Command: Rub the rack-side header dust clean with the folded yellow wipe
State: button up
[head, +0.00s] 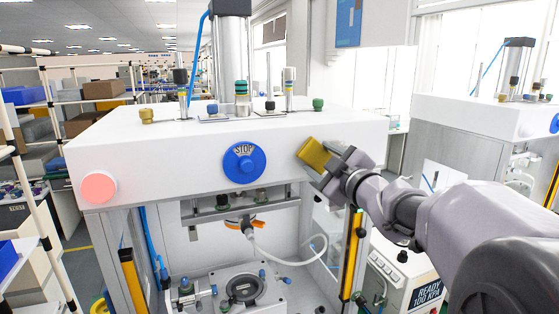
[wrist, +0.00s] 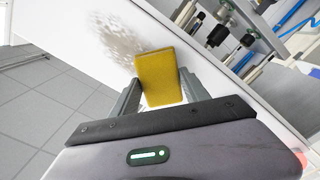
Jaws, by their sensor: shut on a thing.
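My gripper (head: 328,167) is at the right end of the white press header (head: 190,150) in the head view. It is shut on the folded yellow wipe (head: 314,153), a flat pad held between the two fingers. In the wrist view, the yellow wipe (wrist: 160,77) sticks out past my fingers towards the white header face. A grey, speckled dust patch (wrist: 117,38) lies on that face, just beyond and left of the wipe. The wipe's edge overlaps the patch in the picture; I cannot tell whether it touches the surface. No dust patch shows in the head view.
A blue STOP knob (head: 244,162) and a pink-red round button (head: 98,187) stick out of the header front. Valves and a cylinder (head: 231,55) stand on top. Below are the press ram and a looping white hose (head: 310,258). A white READY box (head: 405,275) stands right.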

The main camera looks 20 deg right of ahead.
jog(key=shift+w, duration=0.45)
jog(key=d+p, duration=0.4)
jog(key=d, duration=1)
jog(key=shift+w+a+f+b, duration=0.1)
jog(key=shift+a+b, duration=2.65)
jog(key=shift+a, duration=4.4)
jog(key=shift+d, duration=0.1)
jog(key=shift+s+d, duration=0.1)
jog(key=shift+s, duration=2.75)
